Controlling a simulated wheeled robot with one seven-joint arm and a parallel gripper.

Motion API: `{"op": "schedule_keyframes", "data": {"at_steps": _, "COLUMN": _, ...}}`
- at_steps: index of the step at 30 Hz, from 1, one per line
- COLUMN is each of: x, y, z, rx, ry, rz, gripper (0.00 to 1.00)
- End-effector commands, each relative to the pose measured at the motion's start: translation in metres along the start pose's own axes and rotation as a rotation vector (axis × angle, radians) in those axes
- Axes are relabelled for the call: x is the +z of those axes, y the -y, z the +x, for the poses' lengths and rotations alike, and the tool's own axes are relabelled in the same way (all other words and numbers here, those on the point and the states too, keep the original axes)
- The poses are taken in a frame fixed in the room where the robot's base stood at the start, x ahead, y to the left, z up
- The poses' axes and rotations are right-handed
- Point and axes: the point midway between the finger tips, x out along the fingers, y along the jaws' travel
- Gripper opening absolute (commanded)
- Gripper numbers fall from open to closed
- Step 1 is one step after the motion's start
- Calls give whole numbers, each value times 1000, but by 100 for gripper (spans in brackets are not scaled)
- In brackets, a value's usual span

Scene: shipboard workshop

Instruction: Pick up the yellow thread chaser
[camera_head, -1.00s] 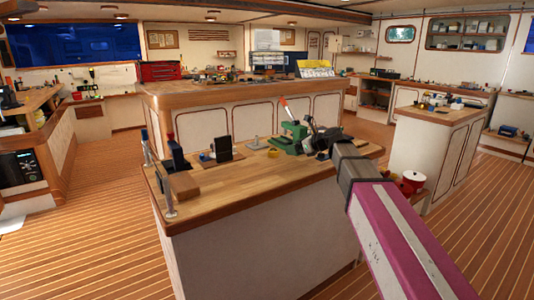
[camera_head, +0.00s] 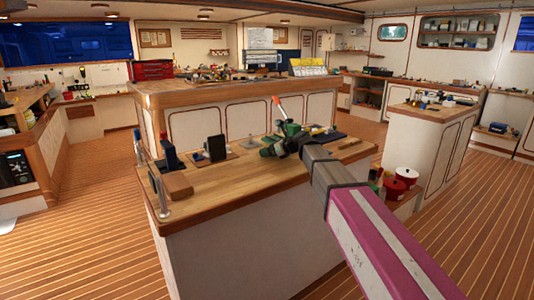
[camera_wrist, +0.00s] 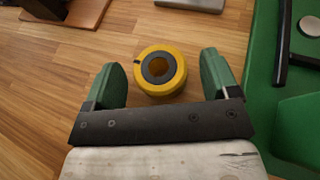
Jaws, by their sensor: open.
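The yellow thread chaser (camera_wrist: 180,90), a thick yellow ring with a dark grey inner ring and a hole, lies flat on the wooden worktop in the wrist view. My gripper (camera_wrist: 161,72) is open over it, with one green fingertip on each side.
A large green tool (camera_wrist: 296,112) stands close to my right finger in the wrist view. A grey metal plate (camera_wrist: 195,4) lies beyond the ring. In the head view, a black upright block (camera_head: 216,149) stands left of my gripper on the bench (camera_head: 238,180).

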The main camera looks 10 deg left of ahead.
Motion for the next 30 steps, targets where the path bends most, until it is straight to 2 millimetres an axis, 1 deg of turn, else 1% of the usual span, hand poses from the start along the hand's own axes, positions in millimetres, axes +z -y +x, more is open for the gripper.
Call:
{"op": "schedule_keyframes", "data": {"at_steps": 4, "x": 0, "y": 0, "z": 0, "rx": 0, "ry": 0, "rz": 0, "gripper": 81}}
{"op": "schedule_keyframes", "data": {"at_steps": 5, "x": 0, "y": 0, "z": 0, "rx": 0, "ry": 0, "rz": 0, "gripper": 78}}
{"op": "schedule_keyframes", "data": {"at_steps": 6, "x": 0, "y": 0, "z": 0, "rx": 0, "ry": 0, "rz": 0, "gripper": 65}}
{"op": "schedule_keyframes", "data": {"at_steps": 8, "x": 0, "y": 0, "z": 0, "rx": 0, "ry": 0, "rz": 0, "gripper": 45}}
{"op": "schedule_keyframes", "data": {"at_steps": 9, "x": 0, "y": 0, "z": 0, "rx": 0, "ry": 0, "rz": 0, "gripper": 32}}
{"op": "schedule_keyframes", "data": {"at_steps": 10, "x": 0, "y": 0, "z": 0, "rx": 0, "ry": 0, "rz": 0, "gripper": 23}}
{"op": "schedule_keyframes", "data": {"at_steps": 18, "x": 0, "y": 0, "z": -1, "rx": 0, "ry": 0, "rz": 0, "gripper": 23}}
{"op": "schedule_keyframes", "data": {"at_steps": 22, "x": 6, "y": 0, "z": -3, "rx": -1, "ry": 1, "rz": 0, "gripper": 23}}
{"op": "schedule_keyframes", "data": {"at_steps": 26, "x": 22, "y": 0, "z": -10, "rx": -1, "ry": 1, "rz": -2, "gripper": 23}}
{"op": "schedule_keyframes", "data": {"at_steps": 30, "x": 46, "y": 0, "z": -19, "rx": 0, "ry": 2, "rz": -2, "gripper": 23}}
